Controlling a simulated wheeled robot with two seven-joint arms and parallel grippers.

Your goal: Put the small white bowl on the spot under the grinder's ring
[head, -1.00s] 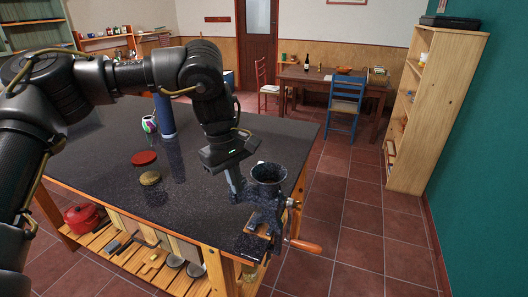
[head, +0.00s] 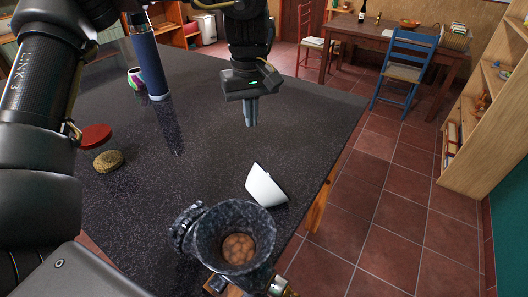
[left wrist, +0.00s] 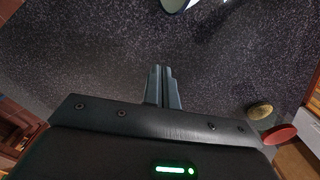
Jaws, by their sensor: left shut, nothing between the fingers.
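The small white bowl (head: 266,188) is tilted on the dark counter near its right edge, just beyond the grinder. Part of a white object, likely the bowl, shows at the top edge of the left wrist view (left wrist: 178,4). The dark speckled grinder (head: 235,240) stands at the counter's near corner, with brown round pieces in its hopper. Its ring and the spot under it are hidden in this view. My left gripper (head: 251,112) is shut and empty above the counter, beyond the bowl and apart from it. Its closed fingers also show in the left wrist view (left wrist: 163,87). My right gripper is out of view.
A blue cylinder (head: 149,60) and a colourful cup (head: 136,78) stand at the back left of the counter (head: 200,140). A red disc (head: 95,135) and a tan round item (head: 108,161) lie at the left. The counter's middle is clear.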

